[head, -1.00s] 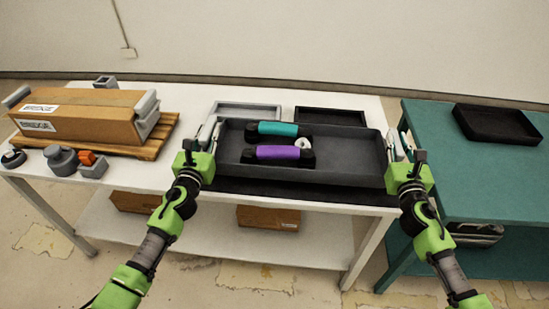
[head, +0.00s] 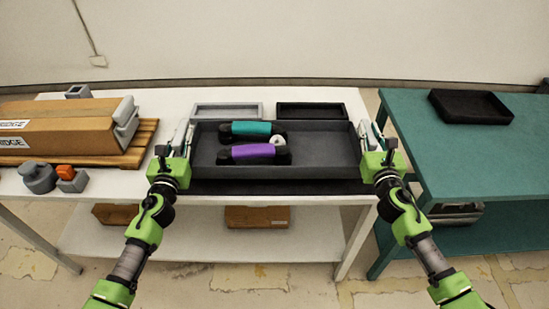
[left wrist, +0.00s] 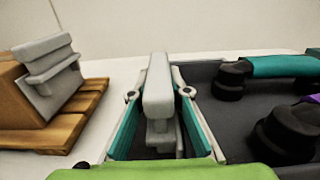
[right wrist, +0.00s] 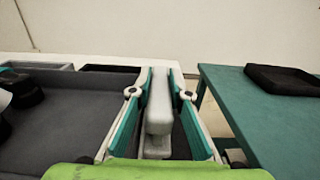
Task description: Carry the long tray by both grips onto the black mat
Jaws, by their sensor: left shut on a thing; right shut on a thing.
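The long dark grey tray (head: 325,150) is level on or just above the black mat (head: 285,187); I cannot tell whether they touch. A strip of the mat shows along the tray's front, and the tray hides the rest. My left gripper (head: 183,137) is shut on the tray's left pale grip (left wrist: 158,90). My right gripper (head: 371,137) is shut on its right pale grip (right wrist: 159,105). A teal handset (head: 251,128), a purple handset (head: 253,151) and a small white ring-like thing (head: 277,139) lie in the tray's left half.
A grey bin (head: 227,105) and a black bin (head: 312,105) stand just behind the tray. A large carton (head: 65,128) on a wooden pallet (head: 140,140) is at left, with small grey parts (head: 38,177) before it. A teal table (head: 470,150) with a black tray (head: 470,95) is at right.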

